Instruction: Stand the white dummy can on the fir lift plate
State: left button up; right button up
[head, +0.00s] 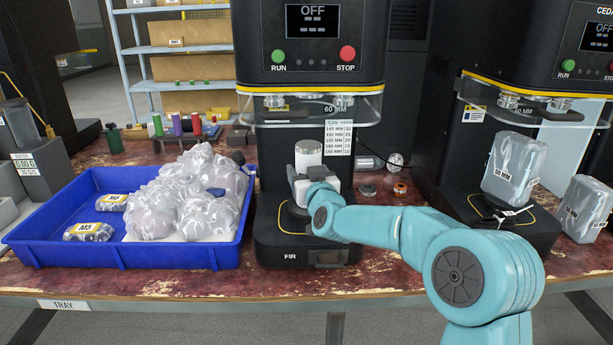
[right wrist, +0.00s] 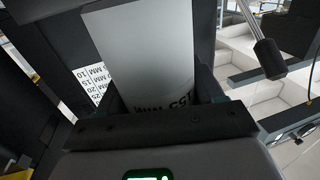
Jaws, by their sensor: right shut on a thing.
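The white dummy can (head: 308,153) stands upright inside the machine labelled FIR (head: 290,257), under its head. My right gripper (head: 311,186) is shut on the can from the front and hides its lower part. In the right wrist view the pale can (right wrist: 150,50) fills the space between the fingers, with dark lettering near the jaws. The fir lift plate (head: 288,222) is mostly hidden behind my gripper and wrist. I cannot tell whether the can's base touches it. My left gripper is out of view.
A blue tray (head: 165,256) with bagged items stands left of the machine. A size chart (head: 339,135) hangs beside the can. A second machine (head: 490,235) at the right bears a wrapped 50 MM block (head: 514,165). Small parts (head: 400,188) lie between the machines.

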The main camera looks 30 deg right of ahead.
jog(key=shift+s+r, duration=0.15)
jog(key=shift+r, duration=0.05)
jog(key=shift+f, duration=0.2)
jog(key=o, duration=1.2)
jog(key=shift+r, duration=0.3)
jog(key=v, duration=1.2)
jog(key=shift+f, duration=0.15)
